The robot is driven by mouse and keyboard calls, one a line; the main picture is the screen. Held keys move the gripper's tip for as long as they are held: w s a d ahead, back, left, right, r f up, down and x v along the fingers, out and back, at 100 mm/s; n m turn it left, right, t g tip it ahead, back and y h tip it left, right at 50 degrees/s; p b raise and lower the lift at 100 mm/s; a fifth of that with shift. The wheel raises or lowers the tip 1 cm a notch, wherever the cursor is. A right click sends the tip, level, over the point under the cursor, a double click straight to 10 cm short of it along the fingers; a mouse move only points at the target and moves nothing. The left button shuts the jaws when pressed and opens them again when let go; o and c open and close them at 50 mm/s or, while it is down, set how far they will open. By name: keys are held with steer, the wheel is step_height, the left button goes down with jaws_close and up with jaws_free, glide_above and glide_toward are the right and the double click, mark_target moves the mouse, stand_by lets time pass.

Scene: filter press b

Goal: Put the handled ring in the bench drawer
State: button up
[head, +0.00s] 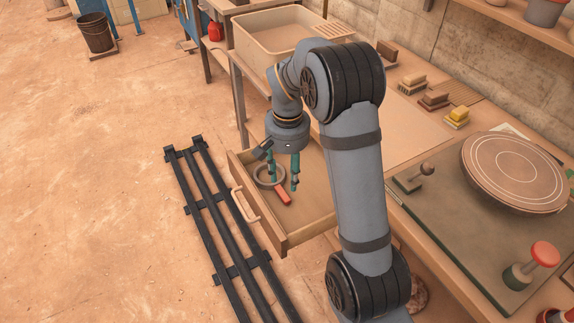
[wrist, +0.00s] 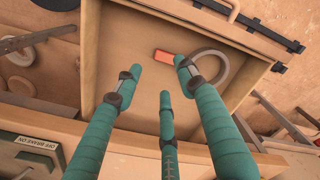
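The handled ring, a grey ring (head: 262,186) with a red handle (head: 283,198), lies in the pulled-out bench drawer (head: 316,205). In the wrist view the ring (wrist: 225,68) lies near a drawer corner, partly behind one finger, with its red handle (wrist: 172,61) pointing towards the middle of the drawer. My gripper (head: 283,184) points down over the drawer, close to the ring. Its teal fingers are spread apart with nothing between them in the wrist view (wrist: 160,78). I cannot tell whether a fingertip touches the ring.
Black rails (head: 225,230) lie on the floor left of the drawer. A beige tub (head: 270,45) stands on the bench at the back. Several brushes (head: 434,98) lie along the wall side. A round plate (head: 515,172) and a red knob (head: 544,254) are on the right.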

step_height(320, 180, up, 3)
steer(key=shift+f, duration=0.15)
stand_by(1.2)
